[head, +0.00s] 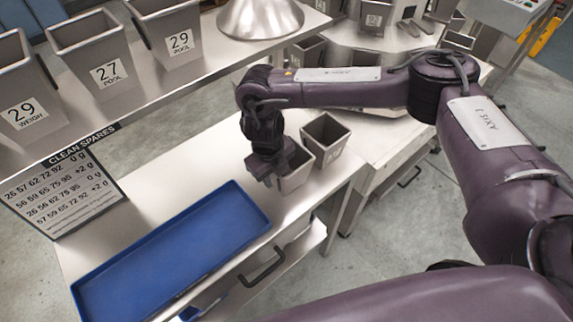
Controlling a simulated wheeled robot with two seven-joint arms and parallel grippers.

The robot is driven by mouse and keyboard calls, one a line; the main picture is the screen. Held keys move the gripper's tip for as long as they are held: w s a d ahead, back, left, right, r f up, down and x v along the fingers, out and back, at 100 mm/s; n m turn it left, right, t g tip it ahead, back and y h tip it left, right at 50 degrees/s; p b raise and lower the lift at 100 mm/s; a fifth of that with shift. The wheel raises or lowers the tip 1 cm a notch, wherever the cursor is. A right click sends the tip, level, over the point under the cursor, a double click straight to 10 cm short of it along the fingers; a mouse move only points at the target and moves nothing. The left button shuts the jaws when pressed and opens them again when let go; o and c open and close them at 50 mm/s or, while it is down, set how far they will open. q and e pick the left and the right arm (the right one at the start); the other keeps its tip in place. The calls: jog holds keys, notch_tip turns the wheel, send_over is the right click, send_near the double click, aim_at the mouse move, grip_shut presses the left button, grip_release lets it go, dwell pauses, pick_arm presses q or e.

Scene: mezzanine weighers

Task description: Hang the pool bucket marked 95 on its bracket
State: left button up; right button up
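No bucket with a readable 95 shows. Two small grey buckets stand on the lower steel bench. The nearer bucket (296,178) is partly hidden by my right gripper (272,181), and no number shows on it. The bucket behind it (326,138) has a mark on its front too small to read. My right gripper points down at the near bucket's left rim. Its fingers are dark and overlap the rim, so I cannot tell if they grip it. My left gripper is not in view. I cannot pick out an empty bracket.
A blue tray (172,254) lies on the bench, beside a "CLEAN SPARES" sign (62,190) listing numbers. Buckets marked 29 WEIGH (28,88), 27 POOL (98,52) and 29 POOL (172,30) line the upper ledge. A steel cone (260,16) and more buckets stand behind.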

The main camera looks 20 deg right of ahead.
grip_shut()
jog(key=shift+r, duration=0.15)
dwell(0.4)
jog(key=shift+w+r+b, duration=0.1)
jog(key=shift+r+b, duration=0.4)
jog(key=shift+r, duration=0.1)
notch_tip(320, 180, up, 2)
jog(key=shift+r, duration=0.1)
jog(key=s+d+b, duration=0.1)
jog(key=s+d, duration=0.2)
jog(key=s, duration=0.6)
jog(key=s+d+b, duration=0.1)
jog(key=s+d, duration=0.2)
jog(key=s, duration=0.5)
jog(key=w+r+n+y, duration=0.1)
jog(key=w+r+n, duration=0.4)
jog(key=n, duration=1.1)
jog(key=w+r+n+y, duration=0.1)
jog(key=w+r+n, duration=0.4)
jog(key=n, duration=1.1)
jog(key=shift+w+r, duration=0.35)
jog(key=shift+w, duration=0.15)
